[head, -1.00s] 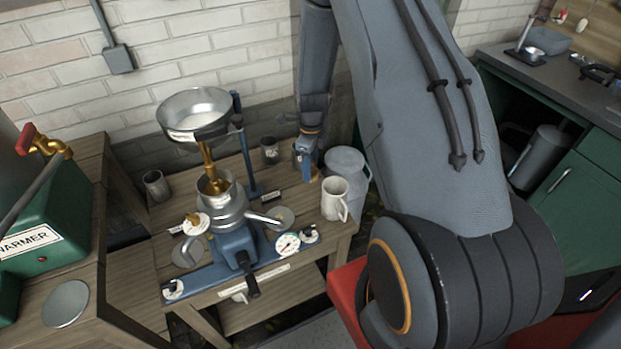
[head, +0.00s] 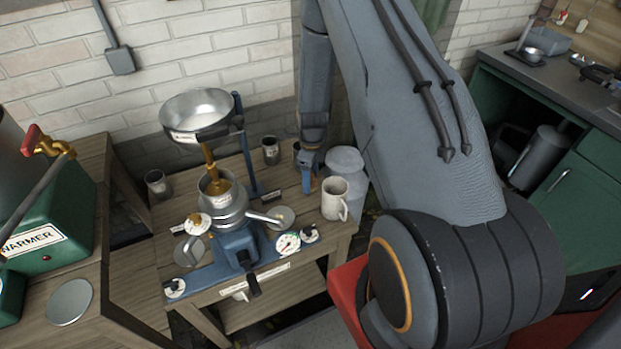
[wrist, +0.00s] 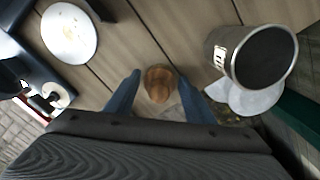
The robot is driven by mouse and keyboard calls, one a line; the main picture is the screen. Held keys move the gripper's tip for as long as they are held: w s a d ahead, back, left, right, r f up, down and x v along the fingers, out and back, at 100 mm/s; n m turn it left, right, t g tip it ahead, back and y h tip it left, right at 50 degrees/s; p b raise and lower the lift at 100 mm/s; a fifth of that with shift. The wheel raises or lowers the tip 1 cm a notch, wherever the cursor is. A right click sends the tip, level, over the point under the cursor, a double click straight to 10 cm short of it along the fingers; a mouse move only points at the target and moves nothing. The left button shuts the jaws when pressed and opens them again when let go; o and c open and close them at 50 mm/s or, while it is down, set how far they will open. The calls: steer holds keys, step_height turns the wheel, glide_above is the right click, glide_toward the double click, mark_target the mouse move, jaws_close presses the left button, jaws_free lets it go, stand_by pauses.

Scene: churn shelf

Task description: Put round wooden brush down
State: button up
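The round wooden brush (wrist: 158,84) shows between my gripper's two blue fingers in the wrist view, with its round brown end toward the camera. My gripper (wrist: 158,78) has its fingers apart, with a narrow gap visible on each side of the brush. The brush is mostly hidden there. Whether its lower end touches the table cannot be told.
A dark-mouthed labelled cup (wrist: 262,55) stands close right of my gripper in the wrist view. A metal can (head: 346,163) is also close by. The cream separator (head: 232,220) stands to the left, with a round disc (wrist: 69,32) between. Some bare planks show around the brush.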

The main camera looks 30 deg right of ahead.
steer(key=shift+o, duration=0.4)
steer(key=shift+r, duration=0.1)
steer(key=shift+r, duration=0.2)
step_height(320, 180, up, 11)
steer(key=shift+w+d+f+b, duration=0.1)
steer(key=shift+d+b, duration=0.05)
steer(key=shift+b, duration=1.05)
steer(key=s+a+r+n, duration=0.6)
steer(key=s+r+n, duration=0.2)
steer(key=n, duration=0.5)
steer(key=s+a+r+n, duration=0.5)
steer(key=s+r+n, duration=0.3)
steer(key=s+n, duration=0.4)
steer(key=shift+s+a+n+t, duration=0.15)
steer(key=shift+a+n+t, duration=0.2)
steer(key=shift+n, duration=0.75)
